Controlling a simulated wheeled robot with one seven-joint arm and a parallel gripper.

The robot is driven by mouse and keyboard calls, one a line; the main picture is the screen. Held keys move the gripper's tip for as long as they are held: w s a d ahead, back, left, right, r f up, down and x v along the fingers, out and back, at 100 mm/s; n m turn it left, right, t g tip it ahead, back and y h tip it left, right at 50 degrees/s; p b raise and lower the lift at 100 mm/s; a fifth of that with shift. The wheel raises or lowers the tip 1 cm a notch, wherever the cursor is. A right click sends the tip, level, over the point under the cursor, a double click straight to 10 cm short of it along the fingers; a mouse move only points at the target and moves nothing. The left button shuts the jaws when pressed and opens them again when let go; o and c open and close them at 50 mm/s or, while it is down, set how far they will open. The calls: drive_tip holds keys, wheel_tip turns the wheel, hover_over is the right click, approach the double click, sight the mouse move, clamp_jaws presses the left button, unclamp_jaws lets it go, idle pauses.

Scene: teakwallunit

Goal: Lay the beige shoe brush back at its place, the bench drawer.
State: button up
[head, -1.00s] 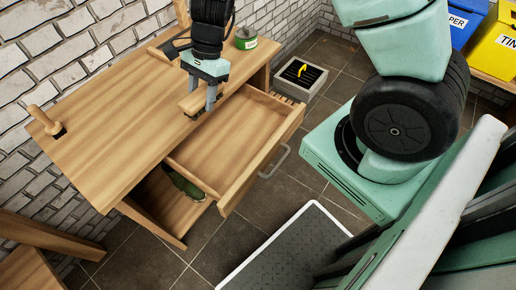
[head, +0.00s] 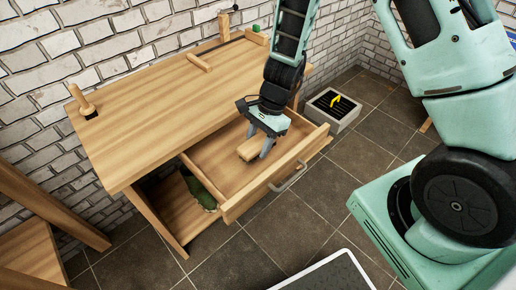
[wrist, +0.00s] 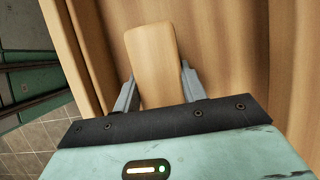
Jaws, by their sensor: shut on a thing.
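The beige shoe brush (head: 254,147) is a light wooden block held between the fingers of my gripper (head: 262,146). In the wrist view the brush (wrist: 154,62) lies lengthwise between both fingers (wrist: 157,88). My gripper is shut on it. The bench drawer (head: 226,178) is pulled out, with a grey handle on its front. The brush is over or within the open drawer. I cannot tell whether it touches the drawer floor. No other thing shows in the visible part of the drawer.
The wooden bench top (head: 160,95) carries a peg at its left and a loose wooden piece (head: 199,62). A green item (head: 200,187) lies on the shelf below. A grey box with a yellow item (head: 333,108) stands on the tiled floor.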

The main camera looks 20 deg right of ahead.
drive_tip(key=shift+f, duration=0.9)
drive_tip(key=shift+f, duration=0.1)
drive_tip(key=shift+f+b, duration=0.15)
drive_tip(key=shift+b, duration=0.15)
drive_tip(key=o, duration=1)
